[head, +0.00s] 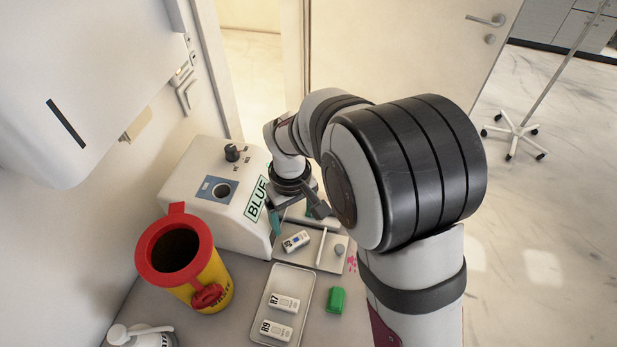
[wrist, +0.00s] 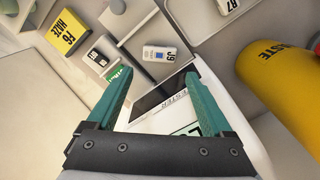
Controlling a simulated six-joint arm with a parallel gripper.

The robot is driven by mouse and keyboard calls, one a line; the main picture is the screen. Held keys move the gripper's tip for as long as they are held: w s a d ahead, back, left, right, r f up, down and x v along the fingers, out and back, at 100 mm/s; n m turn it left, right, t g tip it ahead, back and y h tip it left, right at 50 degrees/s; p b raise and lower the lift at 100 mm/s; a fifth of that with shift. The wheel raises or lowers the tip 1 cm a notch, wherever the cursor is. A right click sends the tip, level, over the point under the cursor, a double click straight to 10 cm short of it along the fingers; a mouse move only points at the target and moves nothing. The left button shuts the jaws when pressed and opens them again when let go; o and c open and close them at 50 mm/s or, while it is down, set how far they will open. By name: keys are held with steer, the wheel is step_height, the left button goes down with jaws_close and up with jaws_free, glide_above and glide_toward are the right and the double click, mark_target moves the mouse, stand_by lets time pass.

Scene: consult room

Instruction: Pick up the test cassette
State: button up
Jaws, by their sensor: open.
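A small white test cassette (head: 296,241) lies on a grey raised board in the head view. In the wrist view a white cassette with a blue mark and dark lettering (wrist: 161,53) lies ahead of the fingertips. Two more white cassettes, marked R7 (head: 284,303) and R9 (head: 272,330), lie in a pale tray (head: 304,296). My gripper (wrist: 156,78) is open, its teal fingers apart with no cassette between them. In the head view my gripper (head: 292,219) is above the back of the board, partly hidden by my arm.
A red-topped yellow waste bin (head: 213,283) is at the left. A green block (head: 336,300) sits beside the tray. A yellow box (wrist: 67,32) is at the wrist view's upper left.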

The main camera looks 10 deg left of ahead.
mark_target(296, 239)
step_height(296, 239, down, 9)
steer(key=shift+f, duration=0.1)
steer(key=c, duration=1.1)
steer(key=shift+r, duration=0.6)
step_height(296, 239, up, 3)
steer(key=d+r, duration=0.2)
steer(key=d, duration=0.2)
steer(key=d+r, duration=0.2)
steer(key=d, duration=0.2)
steer(key=d+r, duration=0.3)
steer(key=shift+w+d, duration=0.35)
steer(key=shift+d, duration=0.05)
